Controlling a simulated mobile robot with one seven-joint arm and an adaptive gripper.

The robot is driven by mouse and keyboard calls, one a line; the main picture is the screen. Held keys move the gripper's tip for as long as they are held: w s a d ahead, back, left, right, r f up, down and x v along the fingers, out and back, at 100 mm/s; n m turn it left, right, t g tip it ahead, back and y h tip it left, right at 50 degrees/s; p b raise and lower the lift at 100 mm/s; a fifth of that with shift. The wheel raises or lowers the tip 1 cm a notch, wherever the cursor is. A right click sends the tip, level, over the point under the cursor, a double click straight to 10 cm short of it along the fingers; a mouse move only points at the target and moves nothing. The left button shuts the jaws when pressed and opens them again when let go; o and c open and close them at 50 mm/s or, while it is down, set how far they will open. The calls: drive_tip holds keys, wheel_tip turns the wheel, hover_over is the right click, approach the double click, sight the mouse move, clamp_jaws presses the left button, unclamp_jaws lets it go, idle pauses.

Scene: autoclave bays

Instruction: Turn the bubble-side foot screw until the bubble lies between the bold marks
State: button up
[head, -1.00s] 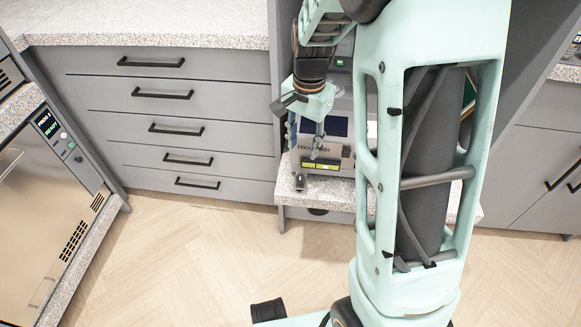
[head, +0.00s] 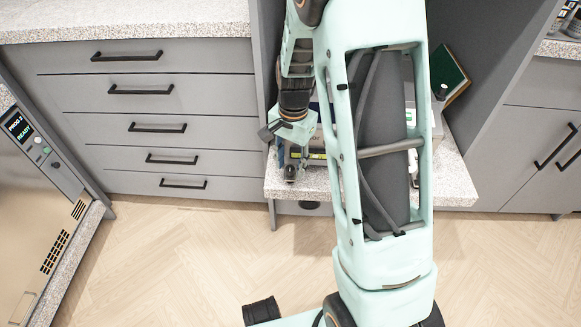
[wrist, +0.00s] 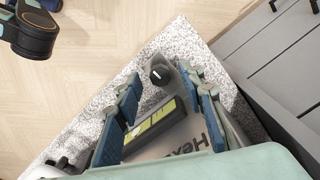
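The grey instrument lettered "Hex..." (wrist: 187,138) sits on a speckled shelf, partly hidden by my arm in the head view. Its yellow-green level vial (wrist: 153,126) has dark marks; I cannot make out the bubble. The vial's edge also shows in the head view (head: 317,156). A black-topped foot screw (wrist: 160,74) stands at the instrument's corner near the vial, and shows small in the head view (head: 291,173). My gripper (wrist: 162,82) is open, with its blue-padded fingers on either side of this screw. A gap shows between fingers and screw. In the head view my gripper (head: 293,160) is low at the shelf's left front.
The speckled shelf (head: 440,186) has bare room at its front right. Grey drawers (head: 155,110) stand to the left, and a grey side panel (wrist: 268,105) runs close beside the shelf. A dark green panel or book (head: 452,75) leans behind.

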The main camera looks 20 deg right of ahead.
drive_tip(key=shift+f, duration=0.2)
clamp_jaws()
drive_tip(key=shift+n, duration=0.4)
drive_tip(key=n+p, duration=0.1)
drive_tip(key=n, duration=0.2)
drive_tip(key=shift+r+n+p, duration=0.1)
drive_tip(key=shift+n+p, duration=0.2)
drive_tip(key=shift+p, duration=0.1)
drive_tip(key=n+p, duration=0.2)
drive_tip(key=n, duration=0.3)
drive_tip(key=shift+n, duration=0.4)
